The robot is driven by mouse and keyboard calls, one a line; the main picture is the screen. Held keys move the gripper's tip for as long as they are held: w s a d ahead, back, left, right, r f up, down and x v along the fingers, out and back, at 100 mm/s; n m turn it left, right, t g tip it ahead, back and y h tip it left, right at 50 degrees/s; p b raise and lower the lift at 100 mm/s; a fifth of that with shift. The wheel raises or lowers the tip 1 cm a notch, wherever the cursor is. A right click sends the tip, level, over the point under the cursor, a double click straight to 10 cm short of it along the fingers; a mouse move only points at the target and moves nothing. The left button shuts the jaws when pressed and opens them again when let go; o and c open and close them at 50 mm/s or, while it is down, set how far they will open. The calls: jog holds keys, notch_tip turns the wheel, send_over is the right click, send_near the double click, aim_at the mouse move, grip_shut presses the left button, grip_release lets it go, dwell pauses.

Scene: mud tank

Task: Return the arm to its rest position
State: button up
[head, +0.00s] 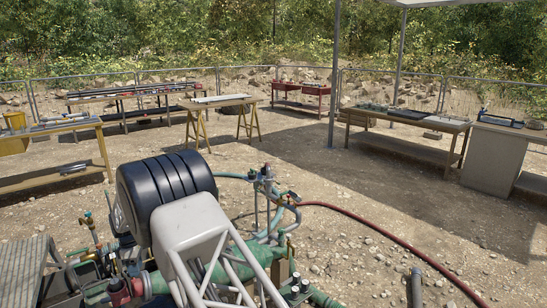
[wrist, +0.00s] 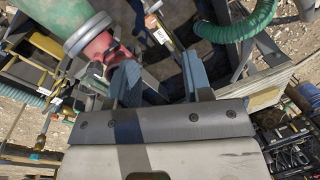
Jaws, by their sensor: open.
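My gripper (wrist: 160,72) shows in the wrist view, with its two blue-grey fingers apart and nothing visible held between them. It is over machinery. A green pipe with a pale collar and a red fitting (wrist: 95,45) is close to the left finger. A small tag (wrist: 160,35) on a thin rod shows beyond the gap between the fingers. Whether a finger touches anything, I cannot tell. In the head view I cannot make out the gripper; a pale grey framed part in the foreground hides some of the machinery.
A black ribbed tank (head: 178,188), green pipework (head: 262,258) and valves crowd the front. A red hose (head: 370,226) runs right across gravel. Worktables (head: 408,118) stand farther back, with open ground between. A green ribbed hose (wrist: 240,28) and a wooden edge (wrist: 268,92) are near the right finger.

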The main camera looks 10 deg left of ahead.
jog(key=d+r+m, duration=0.3)
jog(key=d+r, duration=0.6)
jog(key=d, duration=0.3)
jog(key=w+d+r+m+t+y, duration=0.1)
jog(key=d+r+m, duration=0.1)
jog(key=d+r, duration=0.8)
jog(key=d+r+m, duration=0.3)
jog(key=d+r, duration=0.4)
jog(key=d, duration=0.6)
jog(key=s+d+r+m+t, duration=0.1)
jog(key=s+d+r+m, duration=0.25)
jog(key=s+d, duration=0.5)
jog(key=s+d+r+m, duration=0.2)
jog(key=s+d+r, duration=0.25)
jog(key=d, duration=0.75)
jog(key=s+d+r+m+t, duration=0.1)
jog(key=s+d+r+m, duration=0.2)
jog(key=s+d, duration=0.6)
jog(key=s+d+f+m, duration=0.2)
jog(key=s+d, duration=0.4)
jog(key=s, duration=0.3)
jog(key=s+d+f+m+t, duration=0.1)
jog(key=s+d+f+m, duration=0.2)
jog(key=s+d, duration=0.4)
jog(key=s+m, duration=0.1)
jog(key=s, duration=0.2)
jog(key=shift+d, duration=0.2)
jog(key=shift+o, duration=0.3)
jog(key=shift+w, duration=0.1)
